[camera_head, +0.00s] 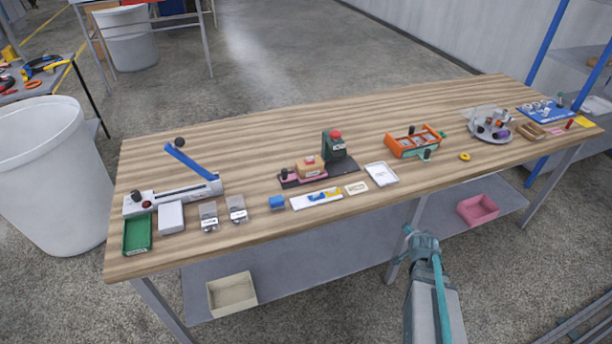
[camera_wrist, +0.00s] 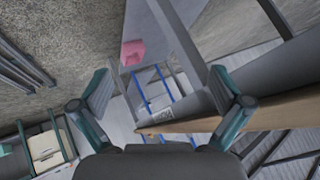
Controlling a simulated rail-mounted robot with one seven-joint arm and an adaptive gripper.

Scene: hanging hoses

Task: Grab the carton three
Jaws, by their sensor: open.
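A small brown carton (camera_head: 310,166) with a red mark and a white label sits on the workbench (camera_head: 250,140), on or against a pink holder (camera_head: 303,178). It is the only carton I make out on the bench top; its number is too small to read. A dark green device (camera_head: 334,147) with a red button stands just behind it to the right. My gripper (camera_head: 416,238) is in front of the bench's near edge, well to the right of the carton. In the wrist view my gripper's fingers (camera_wrist: 160,88) are spread wide with nothing between them; the carton is not visible there.
A lever device (camera_head: 172,197) stands at the left. The lower shelf holds a pink bin (camera_head: 478,209) and a beige bin (camera_head: 231,294). Bare wood lies behind the carton.

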